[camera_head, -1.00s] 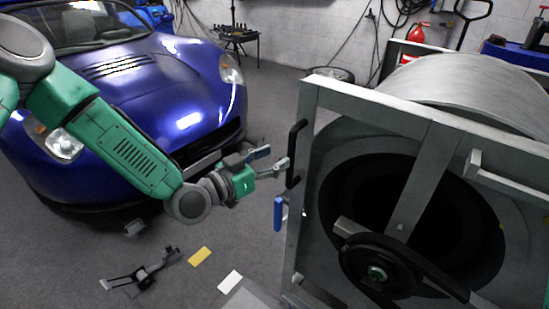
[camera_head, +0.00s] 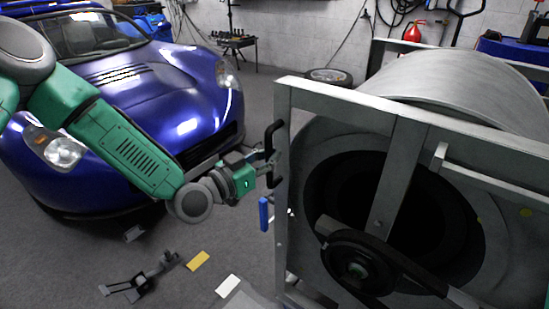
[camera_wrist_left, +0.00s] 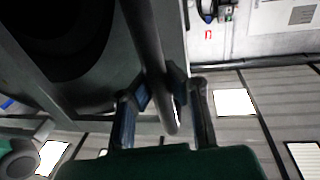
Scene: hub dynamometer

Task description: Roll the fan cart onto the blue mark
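The fan cart is a large grey metal frame (camera_head: 345,103) around a round drum with a dark opening, filling the right of the head view. A black bar handle (camera_head: 269,141) stands on its left upright; it also crosses the left wrist view (camera_wrist_left: 150,50). My left gripper (camera_head: 272,170) is at the lower part of this handle. In the wrist view its two fingers (camera_wrist_left: 165,112) are apart, one on each side of the bar, with small gaps showing. A blue lever (camera_head: 264,213) hangs below the handle. I see no blue floor mark. My right gripper is not in view.
A blue car (camera_head: 150,75) stands at the left, behind my left arm. A yellow card (camera_head: 198,261), a white card (camera_head: 228,286) and a dark metal stand (camera_head: 145,280) are on the grey floor. A tyre (camera_head: 328,76) lies behind the cart.

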